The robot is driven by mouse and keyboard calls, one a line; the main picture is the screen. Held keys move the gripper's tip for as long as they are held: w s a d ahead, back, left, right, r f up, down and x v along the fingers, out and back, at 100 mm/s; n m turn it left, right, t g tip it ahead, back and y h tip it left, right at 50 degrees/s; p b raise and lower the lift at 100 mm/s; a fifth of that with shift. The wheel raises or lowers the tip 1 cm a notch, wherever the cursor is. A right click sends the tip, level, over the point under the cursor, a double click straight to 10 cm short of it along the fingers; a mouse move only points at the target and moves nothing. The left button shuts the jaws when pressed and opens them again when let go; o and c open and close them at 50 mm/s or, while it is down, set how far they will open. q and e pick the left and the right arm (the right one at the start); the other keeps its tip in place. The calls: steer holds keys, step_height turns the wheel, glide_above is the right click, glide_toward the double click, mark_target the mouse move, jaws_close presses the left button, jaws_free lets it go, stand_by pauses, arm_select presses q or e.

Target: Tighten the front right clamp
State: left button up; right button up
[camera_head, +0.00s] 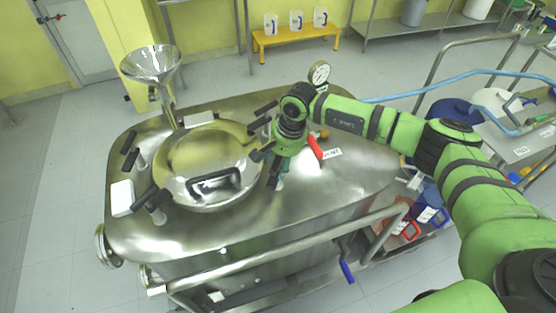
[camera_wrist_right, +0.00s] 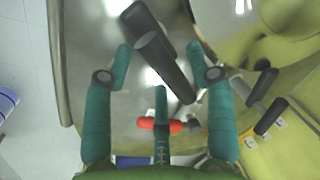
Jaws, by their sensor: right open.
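The steel reactor vessel (camera_head: 340,190) has a round domed lid (camera_head: 205,150) with black-handled clamps around its rim. The front right clamp (camera_head: 263,151) is at the lid's right edge, partly hidden by my right gripper (camera_head: 276,168). The fingers are apart, with a gap on each side of the bars, and I see no firm contact. The gripper points down over the vessel top. My left gripper is not in view.
A red-handled valve (camera_head: 315,147) and a pressure gauge (camera_head: 319,73) stand close to the gripper. Other clamps, such as the front left one (camera_head: 152,200), surround the lid. A funnel (camera_head: 152,64) rises at the back left. A steel rail (camera_head: 290,245) runs along the front.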

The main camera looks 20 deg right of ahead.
steer(key=shift+w+a+f, duration=0.1)
steer(key=shift+a+f, duration=0.05)
steer(key=shift+f, duration=0.65)
jaws_close()
